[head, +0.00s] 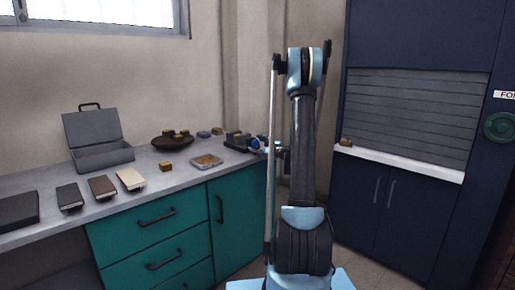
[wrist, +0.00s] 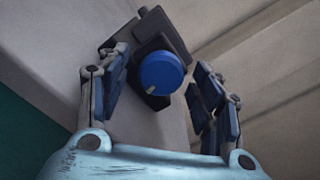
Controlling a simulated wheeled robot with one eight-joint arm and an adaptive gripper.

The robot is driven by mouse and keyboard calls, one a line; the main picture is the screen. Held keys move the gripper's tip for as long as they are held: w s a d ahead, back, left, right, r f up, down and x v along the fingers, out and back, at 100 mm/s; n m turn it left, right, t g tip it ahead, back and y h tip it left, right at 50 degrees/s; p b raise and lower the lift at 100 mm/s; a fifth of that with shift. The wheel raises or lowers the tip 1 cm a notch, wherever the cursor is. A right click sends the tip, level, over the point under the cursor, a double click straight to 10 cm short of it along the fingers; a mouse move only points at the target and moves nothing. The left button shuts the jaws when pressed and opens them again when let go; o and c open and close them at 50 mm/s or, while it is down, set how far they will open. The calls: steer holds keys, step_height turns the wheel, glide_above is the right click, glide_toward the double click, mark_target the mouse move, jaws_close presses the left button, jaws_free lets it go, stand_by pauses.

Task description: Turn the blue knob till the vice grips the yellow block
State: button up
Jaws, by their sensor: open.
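The blue knob (wrist: 161,73) faces me in the wrist view, with a pale mark at its lower left edge. It sits on the dark vice (wrist: 160,40), which rests on the pale counter. In the head view the blue knob (head: 254,144) shows small at the right end of the counter, on the dark vice (head: 237,139). My gripper (wrist: 158,82) is open, one finger to the left of the knob and one to the right, with gaps on both sides. The yellow block in the vice cannot be made out in either view.
The grey counter (head: 150,172) holds an open grey toolbox (head: 103,155), a brown bowl (head: 171,142) with small blocks, a loose yellowish block (head: 165,167), a shallow tray (head: 206,161) and several books. Teal drawers (head: 150,240) stand below. Dark cabinets (head: 385,205) stand to the right.

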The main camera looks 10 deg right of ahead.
steer(key=c, duration=1.1)
steer(key=shift+n, duration=0.6)
steer(key=o, duration=1.1)
